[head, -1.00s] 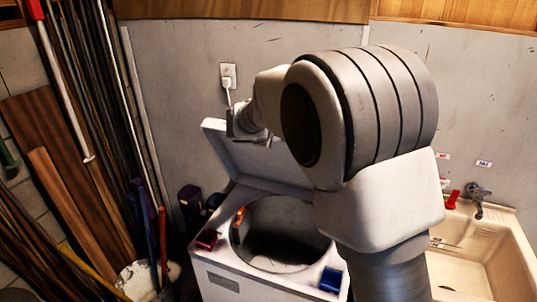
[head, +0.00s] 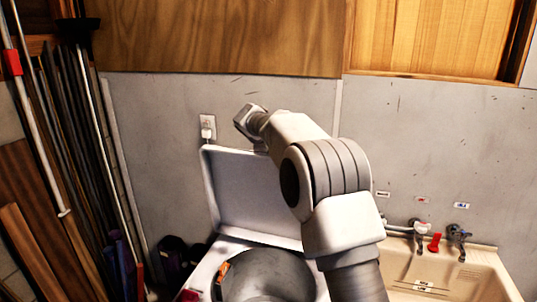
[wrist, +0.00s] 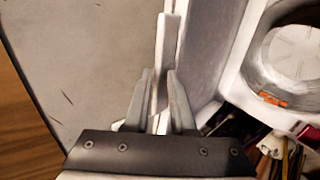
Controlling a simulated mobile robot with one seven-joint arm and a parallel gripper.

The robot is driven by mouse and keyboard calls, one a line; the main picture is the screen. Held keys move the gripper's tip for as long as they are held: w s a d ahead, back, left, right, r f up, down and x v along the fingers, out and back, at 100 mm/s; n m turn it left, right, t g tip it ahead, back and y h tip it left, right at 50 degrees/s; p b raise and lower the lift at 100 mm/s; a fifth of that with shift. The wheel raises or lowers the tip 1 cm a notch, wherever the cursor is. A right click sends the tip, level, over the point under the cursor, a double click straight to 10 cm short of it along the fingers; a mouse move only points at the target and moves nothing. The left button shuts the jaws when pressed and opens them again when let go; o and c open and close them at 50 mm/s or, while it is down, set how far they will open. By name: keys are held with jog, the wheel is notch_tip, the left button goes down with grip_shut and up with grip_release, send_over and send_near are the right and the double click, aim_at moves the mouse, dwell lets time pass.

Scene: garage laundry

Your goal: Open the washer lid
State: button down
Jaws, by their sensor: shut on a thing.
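The washer's white lid (head: 255,190) stands raised, close to upright, in the head view. Below it the round drum opening (head: 265,275) is uncovered in the washer's white top (head: 205,268). My gripper (wrist: 160,80) is shut on the lid's edge (wrist: 167,45), which runs between its two fingers in the wrist view. In the head view my wrist is above the lid's top edge, and the fingers are mostly hidden. The wrist view also shows the drum opening (wrist: 293,55) at upper right.
A grey wall (head: 150,130) with an outlet (head: 207,127) is close behind the lid. A sink (head: 440,272) with taps (head: 458,240) stands at right. Poles and boards (head: 45,240) lean at left. An orange item (head: 223,271) lies at the drum's rim.

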jog(key=shift+w+d, duration=0.25)
jog(key=shift+w, duration=0.25)
jog(key=shift+w+d, duration=0.2)
jog(key=shift+w, duration=0.3)
jog(key=c, duration=0.9)
grip_release()
jog(key=shift+w, duration=0.1)
jog(key=shift+r, duration=0.1)
jog(key=shift+a+r, duration=0.1)
jog(key=b+v, duration=0.4)
jog(key=v, duration=1.3)
jog(key=shift+r, duration=0.1)
